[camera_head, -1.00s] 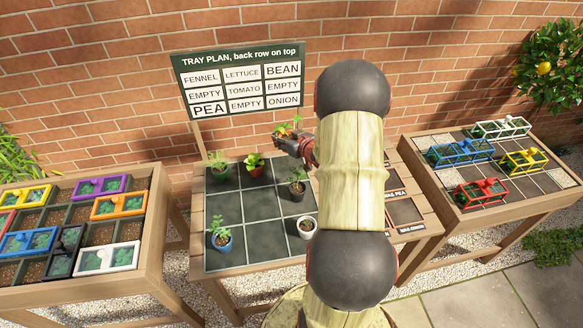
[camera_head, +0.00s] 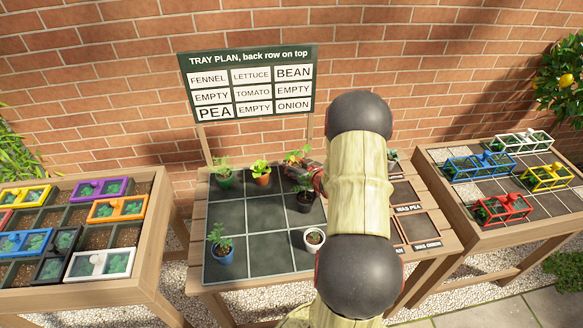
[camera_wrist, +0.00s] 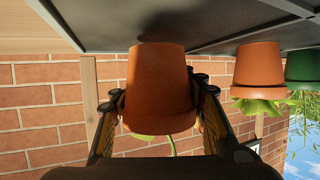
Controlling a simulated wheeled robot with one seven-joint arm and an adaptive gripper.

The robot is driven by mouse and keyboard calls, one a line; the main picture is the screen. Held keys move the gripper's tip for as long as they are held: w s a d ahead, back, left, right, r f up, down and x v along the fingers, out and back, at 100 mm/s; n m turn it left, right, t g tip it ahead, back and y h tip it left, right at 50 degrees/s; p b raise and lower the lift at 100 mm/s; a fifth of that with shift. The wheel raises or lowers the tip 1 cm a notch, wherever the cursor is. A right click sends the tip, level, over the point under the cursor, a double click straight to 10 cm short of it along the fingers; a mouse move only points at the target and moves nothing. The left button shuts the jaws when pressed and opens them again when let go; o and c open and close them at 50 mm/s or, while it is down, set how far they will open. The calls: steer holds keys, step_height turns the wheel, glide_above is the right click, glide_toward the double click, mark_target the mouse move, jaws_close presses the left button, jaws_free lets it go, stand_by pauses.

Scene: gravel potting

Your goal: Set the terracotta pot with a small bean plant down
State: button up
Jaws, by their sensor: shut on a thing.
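My gripper (camera_wrist: 158,112) is shut on a terracotta pot (camera_wrist: 158,82), its fingers on both sides. The wrist view is upside down: the pot's base is close to the dark tray surface, and I cannot tell whether they touch. In the head view the bean plant's leaves (camera_head: 297,157) show at the back right cell of the gridded tray (camera_head: 258,241); its pot is mostly hidden there by my gripper (camera_head: 308,178) and a dark pot's plant. The sign (camera_head: 250,82) puts BEAN at the back row's right end.
A green pot (camera_head: 225,180) and a terracotta pot (camera_head: 262,180) stand left in the back row. A dark pot (camera_head: 304,203) stands just in front of my gripper. A blue pot (camera_head: 222,254) and a white pot (camera_head: 314,241) are in the front row. The tray's middle cell is clear.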

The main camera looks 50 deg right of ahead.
mark_target(298, 162)
steer(key=shift+f, duration=0.4)
steer(key=shift+f, duration=0.15)
steer(key=o, duration=1.4)
steer(key=shift+o, duration=0.4)
steer(key=shift+s+r, duration=0.1)
steer(key=shift+r, duration=0.1)
steer(key=p+v, duration=0.2)
steer(key=v, duration=0.4)
steer(key=shift+s+r, duration=0.1)
steer(key=shift+s+a+r+p, duration=0.1)
steer(key=shift+s+a+p, duration=0.2)
steer(key=shift+s, duration=0.15)
steer(key=shift+d, duration=0.1)
